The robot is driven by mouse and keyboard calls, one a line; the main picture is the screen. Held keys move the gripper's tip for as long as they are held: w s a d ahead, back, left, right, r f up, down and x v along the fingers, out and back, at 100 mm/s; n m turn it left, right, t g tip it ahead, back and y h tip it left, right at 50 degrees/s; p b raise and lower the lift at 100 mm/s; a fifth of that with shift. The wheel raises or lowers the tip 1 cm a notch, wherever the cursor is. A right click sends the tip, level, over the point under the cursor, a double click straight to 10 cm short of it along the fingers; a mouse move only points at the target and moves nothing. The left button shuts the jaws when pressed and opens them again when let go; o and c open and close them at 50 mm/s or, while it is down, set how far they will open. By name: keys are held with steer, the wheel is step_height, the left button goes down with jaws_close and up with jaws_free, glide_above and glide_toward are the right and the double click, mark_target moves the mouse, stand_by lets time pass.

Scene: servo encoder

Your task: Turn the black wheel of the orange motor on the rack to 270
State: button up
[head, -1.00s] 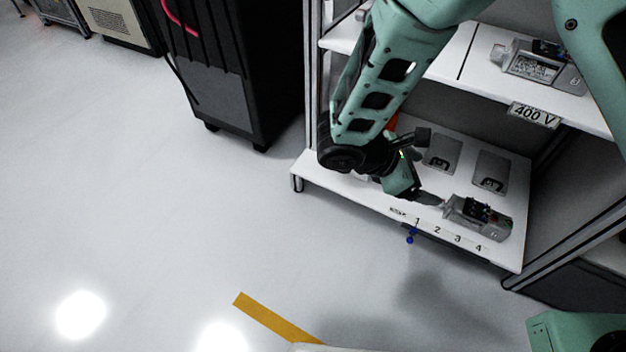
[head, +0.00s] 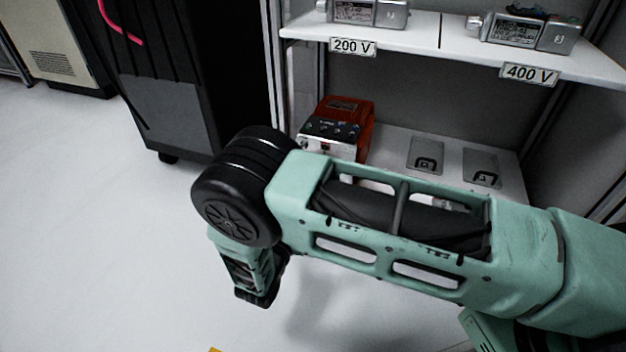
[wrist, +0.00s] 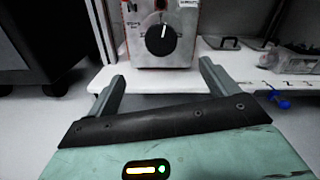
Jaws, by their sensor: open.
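The orange motor (head: 355,114) stands at the left of the lower rack shelf, with a light front panel and red-orange top. In the wrist view its black wheel (wrist: 169,40) faces me, with a white pointer mark near the top, leaning slightly right. The dial print around it is too small to read. My gripper (wrist: 161,70) is open and empty; its two fingers point towards the motor front, below and in front of the wheel, without touching it. In the head view my arm hides the wheel and the fingers.
The upper shelf carries grey motors (head: 368,12) (head: 524,32) above labels 200 V (head: 353,46) and 400 V (head: 529,74). Two grey plates (head: 426,153) (head: 482,166) sit on the lower shelf's back. A black cabinet (head: 172,105) stands left of the rack. A grey device (wrist: 294,60) lies right.

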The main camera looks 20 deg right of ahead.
steer(key=b+x, duration=0.7)
steer(key=x, duration=0.9)
steer(key=shift+c, duration=0.4)
steer(key=c, duration=0.9)
